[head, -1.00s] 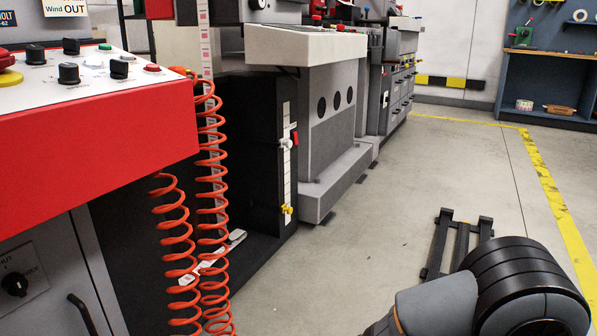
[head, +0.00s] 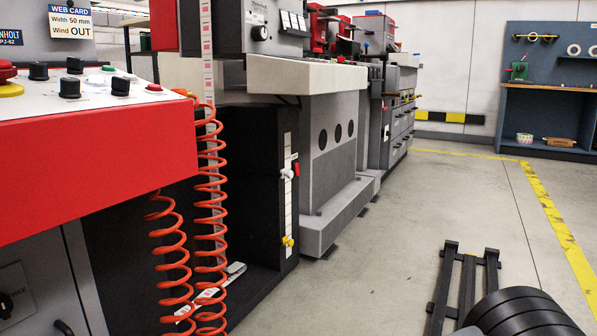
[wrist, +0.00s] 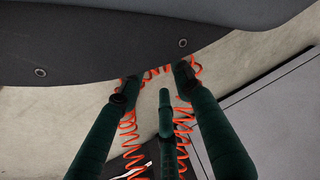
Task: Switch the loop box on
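The loop box appears to be the tall black open-fronted box (head: 262,160) left of centre in the head view, low beside the grey machine. A white scale strip (head: 288,205) runs up its front edge, with a small red switch (head: 296,168) near the top, a pale knob beside it and a yellow knob (head: 288,241) lower down. The switch's position is too small to read. My gripper (wrist: 157,84) shows only in the wrist view, its dark green fingers spread and empty. The loop box's switch cannot be made out there.
Orange coiled cords (head: 209,220) hang in front of the loop box's left side and show beyond my fingers in the wrist view (wrist: 183,120). A red-fronted control panel (head: 95,165) juts out at left.

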